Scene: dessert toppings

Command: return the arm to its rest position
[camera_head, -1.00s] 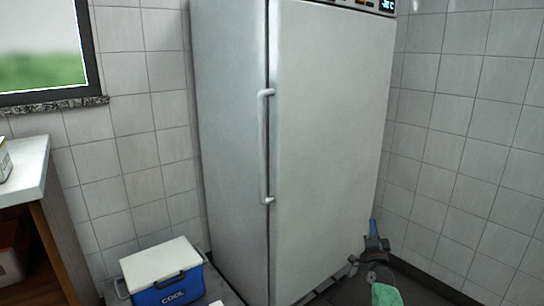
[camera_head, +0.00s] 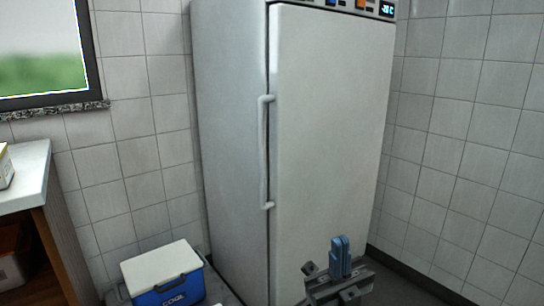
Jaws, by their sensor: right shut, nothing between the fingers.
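My right gripper (camera_head: 341,243) shows low in the head view, in front of the lower right part of the freezer door. Its blue fingers point up and are together, with nothing between them. Its grey body (camera_head: 338,284) lies below, near the bottom edge of the picture. My left gripper is not in view.
A tall white freezer (camera_head: 325,140) with a shut door and a long handle (camera_head: 264,150) fills the middle. A blue cooler (camera_head: 170,292) with a white lid stands at the lower left. A white counter (camera_head: 25,178) is at the left edge. Tiled walls stand behind and on the right.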

